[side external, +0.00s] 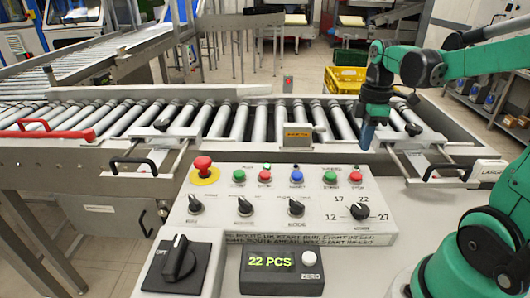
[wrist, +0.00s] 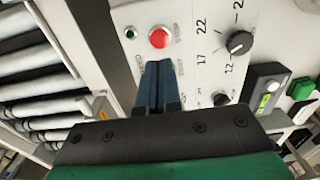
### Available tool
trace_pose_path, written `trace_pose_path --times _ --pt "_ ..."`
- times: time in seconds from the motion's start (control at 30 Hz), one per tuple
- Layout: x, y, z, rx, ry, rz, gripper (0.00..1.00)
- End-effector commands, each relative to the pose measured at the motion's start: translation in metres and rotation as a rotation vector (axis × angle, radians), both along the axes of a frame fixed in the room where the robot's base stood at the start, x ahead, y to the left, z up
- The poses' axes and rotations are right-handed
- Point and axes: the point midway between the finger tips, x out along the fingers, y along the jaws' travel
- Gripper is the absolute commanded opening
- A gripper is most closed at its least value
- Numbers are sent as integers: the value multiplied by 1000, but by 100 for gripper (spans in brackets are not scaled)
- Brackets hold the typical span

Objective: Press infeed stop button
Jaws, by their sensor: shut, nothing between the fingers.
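The control panel (side external: 290,225) carries a row of buttons, including a left red button (side external: 265,176) and a right red button (side external: 355,177). Their labels are too small to read, so I cannot tell which is infeed stop. The right red button also shows in the wrist view (wrist: 158,38), beside the numbered dial (wrist: 240,42). My gripper (side external: 366,147) is shut and empty, pointing down near the panel's back right edge. In the wrist view its blue fingers (wrist: 160,66) appear just below that red button, apart from it, and cover part of the panel.
A red mushroom button (side external: 202,165) on a yellow base stands at the panel's left. The roller conveyor (side external: 260,125) runs behind the panel. A small orange-marked box (side external: 297,137) sits at its near edge. A black rotary switch (side external: 179,260) and a "22 PCS" display (side external: 270,262) are in front.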

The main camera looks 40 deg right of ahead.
Motion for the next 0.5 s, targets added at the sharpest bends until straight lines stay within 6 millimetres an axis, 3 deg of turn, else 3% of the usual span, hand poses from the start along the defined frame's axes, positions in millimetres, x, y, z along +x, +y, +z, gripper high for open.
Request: trace_pose_path --times 0.2,0.5 --pt "-1 1 37 1 1 0 0" --pt "-1 0 59 1 1 0 0"
